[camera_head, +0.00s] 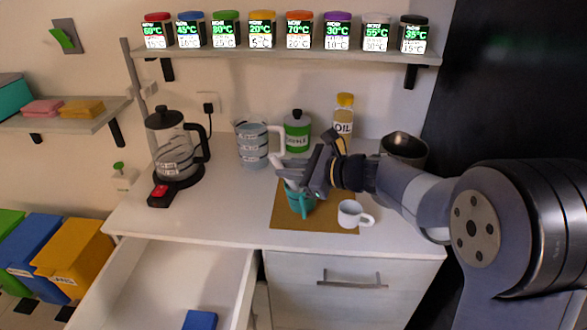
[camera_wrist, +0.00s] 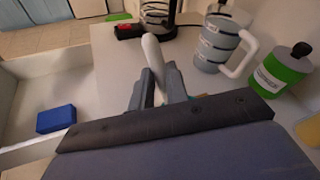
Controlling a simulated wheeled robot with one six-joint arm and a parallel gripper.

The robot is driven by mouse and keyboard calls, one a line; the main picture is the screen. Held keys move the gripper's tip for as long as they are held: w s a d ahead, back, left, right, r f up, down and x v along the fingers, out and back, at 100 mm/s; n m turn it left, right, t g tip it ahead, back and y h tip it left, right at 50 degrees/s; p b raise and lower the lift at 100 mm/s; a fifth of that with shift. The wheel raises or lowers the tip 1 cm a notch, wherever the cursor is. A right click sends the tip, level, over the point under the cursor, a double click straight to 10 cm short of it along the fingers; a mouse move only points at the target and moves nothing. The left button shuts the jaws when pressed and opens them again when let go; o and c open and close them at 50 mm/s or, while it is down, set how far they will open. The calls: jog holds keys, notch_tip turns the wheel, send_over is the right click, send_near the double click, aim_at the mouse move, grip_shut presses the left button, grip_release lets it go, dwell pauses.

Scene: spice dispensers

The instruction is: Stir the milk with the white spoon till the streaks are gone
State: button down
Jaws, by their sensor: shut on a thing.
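My gripper (camera_head: 295,178) is shut on the white spoon and sits over the teal cup (camera_head: 301,205) on the brown mat (camera_head: 285,217). In the wrist view, the fingers of my gripper (camera_wrist: 161,82) close around the white spoon (camera_wrist: 152,52), whose pale rounded end sticks up between them. The spoon's lower part is hidden, so I cannot tell how deep it reaches into the cup. The inside of the teal cup is hidden by my gripper, and no milk or streaks show. A white mug (camera_head: 350,214) stands on the mat to the right of the teal cup.
A dark bowl (camera_head: 404,148) is at the right. The drawer below is open, with a blue block (camera_head: 200,320). The counter's left front is clear.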

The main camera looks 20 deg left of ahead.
jog(key=shift+d, duration=0.5)
jog(key=shift+w+a, duration=0.2)
jog(key=shift+w, duration=0.25)
notch_tip(320, 180, up, 8)
jog(key=s+a+p, duration=0.2)
jog(key=p, duration=0.4)
jog(key=shift+s+a, duration=0.35)
jog(key=shift+s, duration=0.05)
notch_tip(320, 180, up, 5)
jog(key=p, duration=0.4)
